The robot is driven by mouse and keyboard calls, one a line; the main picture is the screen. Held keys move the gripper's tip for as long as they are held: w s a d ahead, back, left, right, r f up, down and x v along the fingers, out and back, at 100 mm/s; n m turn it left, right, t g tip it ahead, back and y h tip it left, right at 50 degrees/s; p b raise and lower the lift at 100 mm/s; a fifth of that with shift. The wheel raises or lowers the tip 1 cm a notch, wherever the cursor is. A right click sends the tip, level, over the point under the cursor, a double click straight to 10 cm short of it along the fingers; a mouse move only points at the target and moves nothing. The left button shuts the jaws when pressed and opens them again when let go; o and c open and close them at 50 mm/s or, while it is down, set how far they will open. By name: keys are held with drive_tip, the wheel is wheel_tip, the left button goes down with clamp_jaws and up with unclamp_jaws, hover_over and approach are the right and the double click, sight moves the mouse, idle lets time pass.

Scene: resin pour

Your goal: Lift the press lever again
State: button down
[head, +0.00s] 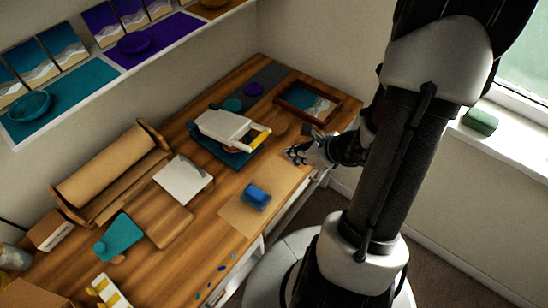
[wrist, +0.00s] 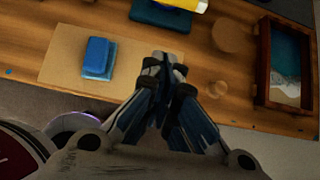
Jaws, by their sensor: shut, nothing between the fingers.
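The press (head: 226,128) stands on the wooden bench, with a white upper part over a dark blue base. Its yellow lever bar (head: 259,138) is at the right end, facing my gripper. In the wrist view only the blue base (wrist: 160,14) and a piece of the yellow bar (wrist: 187,4) show at the top edge; the rest of the press is out of frame. My gripper (head: 291,155) is shut and empty near the bench's front edge, apart from the lever. Its closed fingertips (wrist: 163,62) point toward the press in the wrist view.
A blue block (head: 257,193) sits on a tan mat (head: 237,215) left of my gripper. A framed wave picture (head: 305,102) lies beyond the press. A white square item (head: 183,180), a wooden board (head: 168,226) and a paper roll (head: 113,165) occupy the left. Bare wood lies before the fingertips.

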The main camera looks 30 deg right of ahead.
drive_tip(key=b+x, duration=0.3)
drive_tip(key=x, duration=0.7)
drive_tip(key=shift+s+d+b, duration=0.1)
drive_tip(key=shift+d+b, duration=0.1)
drive_tip(key=shift+b, duration=0.15)
drive_tip(key=shift+w+a+r+p, duration=0.1)
drive_tip(key=shift+w+r+p, duration=0.1)
drive_tip(key=shift+w+r, duration=0.3)
drive_tip(key=shift+w+a+r+p, duration=0.1)
drive_tip(key=shift+w+r+p, duration=0.1)
drive_tip(key=shift+r, duration=0.5)
drive_tip(key=shift+w+a+r+p, duration=0.15)
drive_tip(key=shift+w+r, duration=0.2)
drive_tip(key=shift+r, duration=0.25)
